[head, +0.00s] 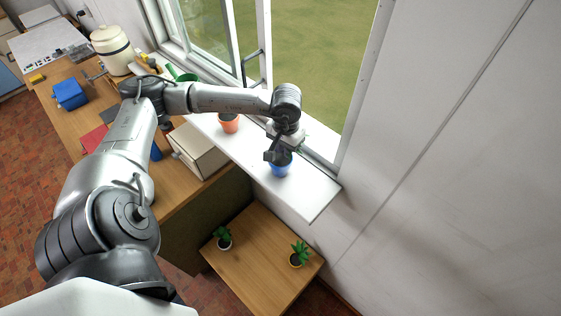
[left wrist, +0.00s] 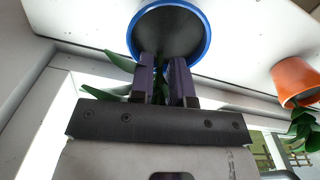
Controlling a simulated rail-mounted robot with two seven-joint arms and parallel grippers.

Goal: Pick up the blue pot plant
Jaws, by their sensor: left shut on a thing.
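The blue pot plant (head: 280,168) stands on the white window sill, near the sill's right end in the head view. My left gripper (head: 277,155) is over it, pointing down, and hides most of its leaves. In the left wrist view the blue pot's rim (left wrist: 209,35) and dark soil show just past the fingertips. My left gripper (left wrist: 166,65) is shut on the plant's green stem and leaves, with leaves sticking out beside the fingers. The pot appears to rest on or very close to the sill; I cannot tell which. My right gripper is not in view.
An orange pot plant (head: 229,123) stands on the sill (head: 317,196) to the left. The window frame (head: 352,100) is close behind my gripper. A lower wooden table (head: 258,262) holds two small plants. A cream box (head: 198,150) sits on the wooden counter.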

